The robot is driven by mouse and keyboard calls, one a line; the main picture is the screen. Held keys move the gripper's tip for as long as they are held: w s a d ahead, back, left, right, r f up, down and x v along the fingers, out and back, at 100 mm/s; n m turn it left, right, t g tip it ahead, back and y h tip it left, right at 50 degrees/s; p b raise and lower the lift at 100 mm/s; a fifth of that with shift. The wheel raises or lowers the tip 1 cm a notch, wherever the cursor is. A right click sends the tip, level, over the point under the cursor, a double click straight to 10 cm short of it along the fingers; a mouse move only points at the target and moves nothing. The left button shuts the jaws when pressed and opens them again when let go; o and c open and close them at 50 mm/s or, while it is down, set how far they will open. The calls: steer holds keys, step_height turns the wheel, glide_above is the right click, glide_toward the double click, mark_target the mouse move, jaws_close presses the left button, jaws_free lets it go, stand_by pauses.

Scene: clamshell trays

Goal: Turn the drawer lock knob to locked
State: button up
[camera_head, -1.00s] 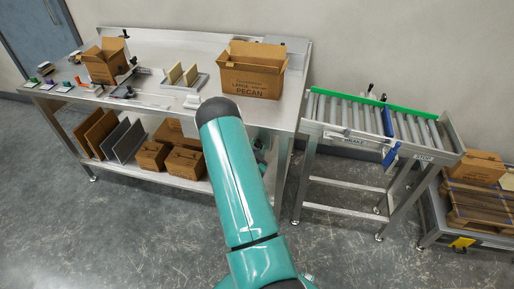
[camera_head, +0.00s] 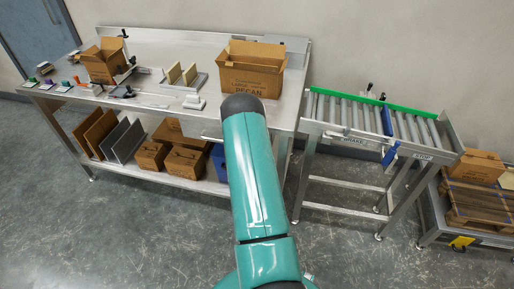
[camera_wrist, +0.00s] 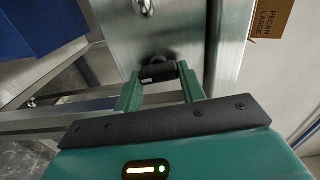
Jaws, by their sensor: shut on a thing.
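In the wrist view, a dark knob (camera_wrist: 158,71) sits on the steel drawer front (camera_wrist: 185,30). My gripper (camera_wrist: 159,76) has its two green fingers on either side of the knob and is shut on it. The fingers partly hide the knob, and I cannot read its locked or unlocked mark. A round silver fitting (camera_wrist: 143,6) is on the same steel face beyond the knob. In the head view my teal arm reaches to the bench front and hides the gripper and knob.
The steel bench (camera_head: 150,50) holds a pecan carton (camera_head: 250,78), an open carton (camera_head: 102,66) and small fixtures. A blue bin (camera_head: 219,165) and brown boxes stand on the lower shelf. A roller conveyor (camera_head: 350,112) stands at right. The floor in front is clear.

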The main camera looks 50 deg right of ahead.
steer(key=shift+m, duration=0.4)
steer(key=o, duration=1)
steer(key=v, duration=1.3)
steer(key=shift+s+a, duration=0.2)
steer(key=shift+a, duration=0.15)
